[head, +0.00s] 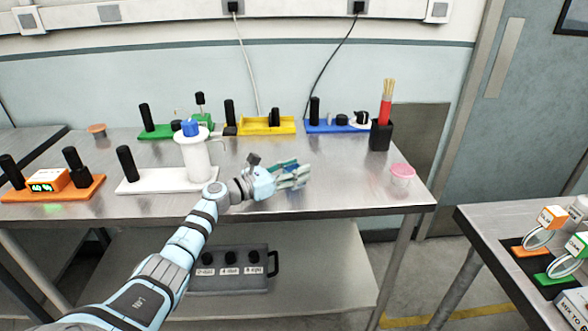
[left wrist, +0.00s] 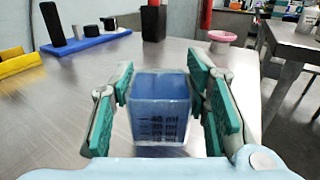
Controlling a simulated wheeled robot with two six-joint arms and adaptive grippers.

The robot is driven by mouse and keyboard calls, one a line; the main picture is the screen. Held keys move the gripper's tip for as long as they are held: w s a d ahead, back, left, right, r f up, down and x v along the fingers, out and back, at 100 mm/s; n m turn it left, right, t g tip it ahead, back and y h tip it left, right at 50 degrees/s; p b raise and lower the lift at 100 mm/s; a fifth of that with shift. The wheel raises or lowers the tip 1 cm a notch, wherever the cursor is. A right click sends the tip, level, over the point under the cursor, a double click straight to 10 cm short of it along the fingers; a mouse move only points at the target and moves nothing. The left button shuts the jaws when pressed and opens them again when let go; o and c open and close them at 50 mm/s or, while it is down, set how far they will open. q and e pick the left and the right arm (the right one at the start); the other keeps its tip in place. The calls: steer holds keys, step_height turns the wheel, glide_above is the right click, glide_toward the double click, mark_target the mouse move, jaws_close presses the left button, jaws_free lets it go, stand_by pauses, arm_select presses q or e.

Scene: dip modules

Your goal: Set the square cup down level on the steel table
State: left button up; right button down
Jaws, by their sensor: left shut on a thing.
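The square cup (left wrist: 160,112) is a clear, bluish box with an open top and dark markings on its near wall. In the left wrist view it sits between the green-padded fingers of my left gripper (head: 291,174), which is shut on it. The cup looks about upright there. In the head view the fingers hide most of the cup. My left gripper is low over the front middle of the steel table (head: 345,192). I cannot tell whether the cup's base touches the table. My right gripper is not in view.
A white jug (head: 194,158) stands on a white stand (head: 150,186) to the left. Green, yellow (head: 266,125) and blue (head: 336,127) stands line the back. A black holder (head: 380,135) and a pink-lidded tub (head: 402,175) are to the right. Bare steel surrounds the gripper.

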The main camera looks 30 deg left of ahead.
arm_select(q)
steer(key=shift+f+b, duration=0.3)
steer(key=shift+f, duration=0.1)
steer(key=o, duration=1.1)
steer(key=v, duration=1.2)
